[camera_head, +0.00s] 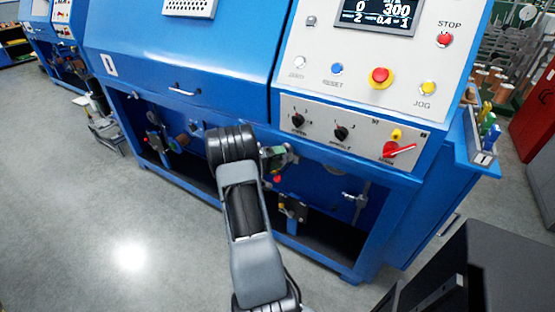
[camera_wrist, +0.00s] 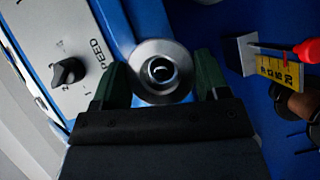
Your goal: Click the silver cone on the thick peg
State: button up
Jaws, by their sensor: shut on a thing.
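The silver cone (camera_wrist: 160,91) shows in the wrist view as a round grey disc with a bright ring and a dark hole in its middle. My gripper (camera_wrist: 161,75) is shut on it, with one dark green finger on each side. In the head view my gripper (camera_head: 279,157) is partly hidden behind my arm, in front of the blue machine (camera_head: 340,180) just below its control panel. The cone is not clear there. I cannot tell which part is the thick peg.
In the wrist view a panel with a black knob (camera_wrist: 68,72) is at the left. A yellow scale (camera_wrist: 277,70), a red-handled part (camera_wrist: 307,51) and a brown cylinder (camera_wrist: 302,106) are at the right. The grey floor (camera_head: 110,240) is clear at the left.

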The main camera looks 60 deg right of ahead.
jog(key=shift+d, duration=0.2)
jog(key=shift+d+b, duration=1.05)
jog(key=shift+d, duration=0.2)
dwell(0.5)
jog(key=o, duration=1.1)
jog(key=shift+c, duration=0.2)
jog(key=v, duration=1.3)
jog(key=shift+w+a, duration=0.2)
jog(key=shift+a, duration=0.1)
jog(key=shift+r, duration=0.1)
